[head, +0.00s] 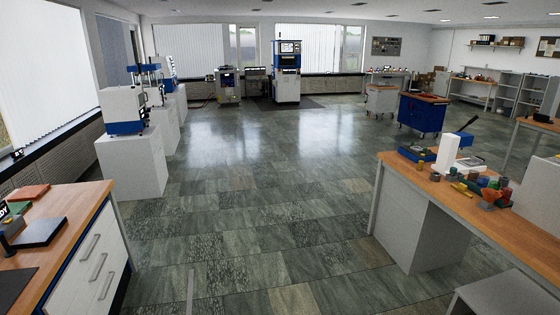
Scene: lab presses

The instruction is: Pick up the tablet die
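I cannot pick out the tablet die for certain in the head view. Several small coloured objects (488,187) stand close together on the wooden bench (440,188) at the right, too small to identify. Neither of my grippers is in view.
A bench with white drawers (92,262) is at the lower left, with a dark flat device (42,232) on it. White pedestals (132,165) carry presses (124,110) along the left wall. A blue cart (422,115) stands farther back. The tiled floor (245,190) between is clear.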

